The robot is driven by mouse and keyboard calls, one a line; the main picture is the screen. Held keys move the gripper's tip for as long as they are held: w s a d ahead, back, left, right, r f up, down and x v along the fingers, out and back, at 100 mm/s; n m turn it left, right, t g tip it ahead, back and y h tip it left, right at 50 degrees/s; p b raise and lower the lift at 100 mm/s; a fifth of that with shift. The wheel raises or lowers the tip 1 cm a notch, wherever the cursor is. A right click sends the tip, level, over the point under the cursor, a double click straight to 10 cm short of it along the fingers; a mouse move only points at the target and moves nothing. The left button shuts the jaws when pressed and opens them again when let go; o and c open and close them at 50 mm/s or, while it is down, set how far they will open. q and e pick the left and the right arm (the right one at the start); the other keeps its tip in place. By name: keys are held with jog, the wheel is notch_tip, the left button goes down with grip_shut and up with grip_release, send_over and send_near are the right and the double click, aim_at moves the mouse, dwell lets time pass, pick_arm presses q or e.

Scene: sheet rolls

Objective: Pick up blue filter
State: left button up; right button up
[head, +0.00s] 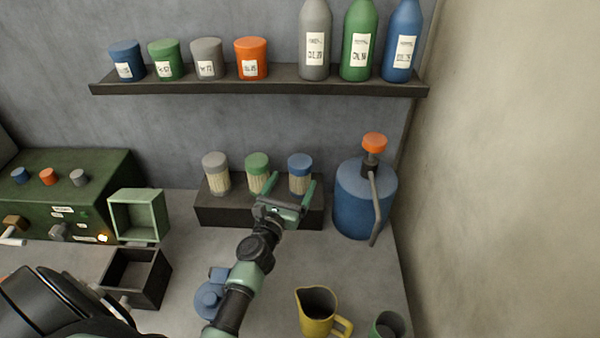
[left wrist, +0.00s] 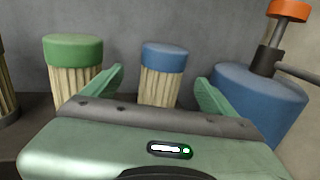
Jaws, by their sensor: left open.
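The blue filter (head: 300,176) has a blue cap over a pale pleated body. It stands upright on a dark block (head: 218,212), to the right of a green filter (head: 257,172) and a grey filter (head: 215,172). My left gripper (head: 290,190) is open and empty in front of the blue filter. In the left wrist view the blue filter (left wrist: 163,75) shows between the two green fingers (left wrist: 160,85), apart from them; its lower part is hidden behind the gripper. The green filter (left wrist: 73,68) is left of the left finger. My right gripper is not in view.
A blue canister (head: 362,200) with an orange knob and grey spout stands close right of the block. A shelf (head: 260,88) with cups and bottles hangs above. A yellow jug (head: 318,312) and a green open box (head: 137,216) stand on the table.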

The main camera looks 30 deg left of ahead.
aim_at(300, 167)
pick_arm(q)
jog(key=shift+w+r, duration=0.15)
jog(key=shift+w, duration=0.4)
jog(key=w, duration=0.4)
jog(key=shift+w+a, duration=0.3)
jog(key=shift+w+r, duration=0.1)
jog(key=shift+w, duration=0.15)
jog(key=c, duration=1.7)
jog(key=shift+r, duration=0.1)
jog(key=shift+c, duration=0.4)
jog(key=shift+r, duration=0.15)
